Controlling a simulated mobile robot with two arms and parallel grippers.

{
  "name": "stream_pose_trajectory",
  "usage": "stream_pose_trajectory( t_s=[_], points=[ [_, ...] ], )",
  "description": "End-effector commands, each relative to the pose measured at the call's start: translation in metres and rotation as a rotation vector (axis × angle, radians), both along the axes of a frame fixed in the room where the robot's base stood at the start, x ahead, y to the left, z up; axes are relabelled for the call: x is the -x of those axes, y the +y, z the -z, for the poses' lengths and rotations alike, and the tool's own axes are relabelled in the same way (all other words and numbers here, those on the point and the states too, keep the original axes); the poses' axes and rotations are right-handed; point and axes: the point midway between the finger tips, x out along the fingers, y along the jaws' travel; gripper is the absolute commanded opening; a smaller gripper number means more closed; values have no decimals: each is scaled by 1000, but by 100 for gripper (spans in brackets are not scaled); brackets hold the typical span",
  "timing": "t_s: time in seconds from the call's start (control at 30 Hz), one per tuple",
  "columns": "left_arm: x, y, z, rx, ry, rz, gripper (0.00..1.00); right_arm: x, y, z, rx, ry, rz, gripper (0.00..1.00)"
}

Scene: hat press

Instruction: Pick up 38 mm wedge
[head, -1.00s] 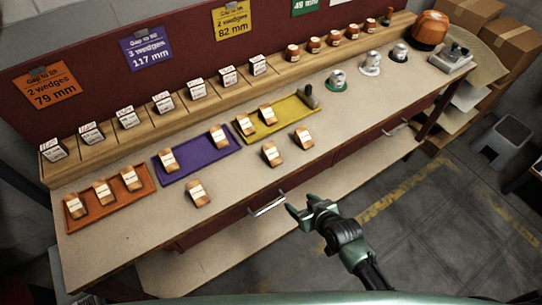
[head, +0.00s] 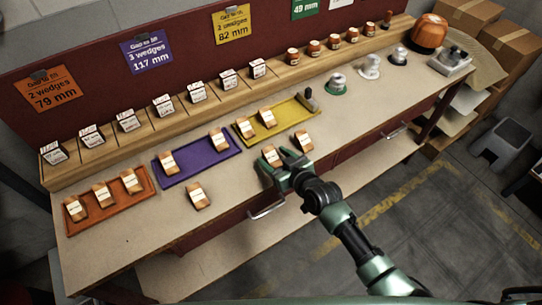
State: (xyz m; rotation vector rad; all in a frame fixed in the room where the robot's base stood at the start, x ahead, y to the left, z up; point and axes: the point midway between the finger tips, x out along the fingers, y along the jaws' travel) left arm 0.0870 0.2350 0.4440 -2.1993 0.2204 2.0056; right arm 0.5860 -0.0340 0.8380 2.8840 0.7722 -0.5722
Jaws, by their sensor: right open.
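Several wood-coloured wedges with white labels show in the head view; the labels are too small to read, so I cannot tell which is 38 mm. Three lie loose at the bench front: one on the left (head: 198,196), one in the middle (head: 270,155) and one on the right (head: 304,140). My right gripper (head: 278,161) is open, with its fingertips right at the middle loose wedge and partly covering its near side. I cannot tell whether they touch it. My left gripper is out of view.
The orange tray (head: 90,223) holds three wedges, the purple tray (head: 195,167) two and the yellow tray (head: 290,112) two. Labelled blocks line the wooden shelf behind. Several round pieces and an orange hat form (head: 429,31) stand to the right.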

Motion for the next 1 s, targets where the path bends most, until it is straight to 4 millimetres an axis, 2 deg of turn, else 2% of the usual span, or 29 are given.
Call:
stream_pose_trajectory(
  t_s=[0.2, 0.43, 0.47, 0.67, 1.0],
  points=[
    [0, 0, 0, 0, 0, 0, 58, -15, 9, 7, -1, 0, 0, 62],
    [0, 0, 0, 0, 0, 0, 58, -16, 9, 8, 0, 0, 0, 62],
    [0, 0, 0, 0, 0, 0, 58, -16, 9, 8, -1, 0, 0, 56],
    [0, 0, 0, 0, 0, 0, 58, -15, 9, 8, 0, 0, 0, 1],
    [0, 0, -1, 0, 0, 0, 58, -15, 9, 4, -2, 0, -1, 0]
  ],
)
